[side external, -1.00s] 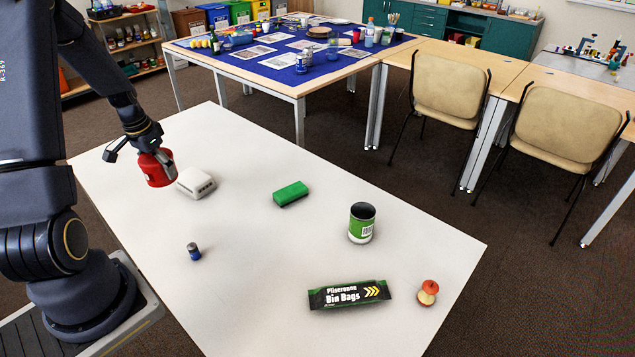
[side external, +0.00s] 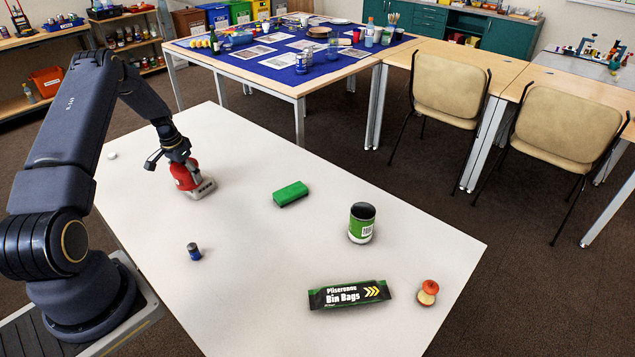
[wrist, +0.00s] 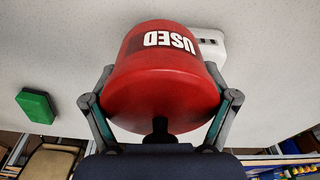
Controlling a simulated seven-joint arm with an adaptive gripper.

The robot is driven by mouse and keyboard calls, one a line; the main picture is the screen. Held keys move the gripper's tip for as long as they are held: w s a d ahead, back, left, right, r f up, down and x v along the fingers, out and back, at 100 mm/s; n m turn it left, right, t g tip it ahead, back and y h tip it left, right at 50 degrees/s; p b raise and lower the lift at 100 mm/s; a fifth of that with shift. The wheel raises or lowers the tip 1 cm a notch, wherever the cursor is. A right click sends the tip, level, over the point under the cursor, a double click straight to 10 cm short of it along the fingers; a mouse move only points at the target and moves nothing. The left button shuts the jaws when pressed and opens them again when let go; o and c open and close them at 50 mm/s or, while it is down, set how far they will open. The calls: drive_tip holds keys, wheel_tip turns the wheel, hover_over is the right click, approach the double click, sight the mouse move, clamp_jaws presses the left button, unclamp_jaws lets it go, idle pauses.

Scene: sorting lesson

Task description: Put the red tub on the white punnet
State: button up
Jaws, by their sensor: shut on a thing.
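The red tub (side external: 182,179) is in my gripper (side external: 184,168), which is shut around its sides. In the wrist view the red tub (wrist: 160,85), marked "USED", fills the middle between the two fingers (wrist: 160,110). The white punnet (side external: 204,189) is at the left part of the white table, directly under or just behind the tub, which hides most of it. In the wrist view a corner of the punnet (wrist: 211,45) shows past the tub. I cannot tell whether the tub touches the punnet.
The table's middle is clear.

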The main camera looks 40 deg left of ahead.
drive_tip(key=shift+f, duration=0.2)
drive_tip(key=o, duration=1.6)
drive_tip(key=shift+f, duration=0.1)
drive_tip(key=shift+o, duration=0.2)
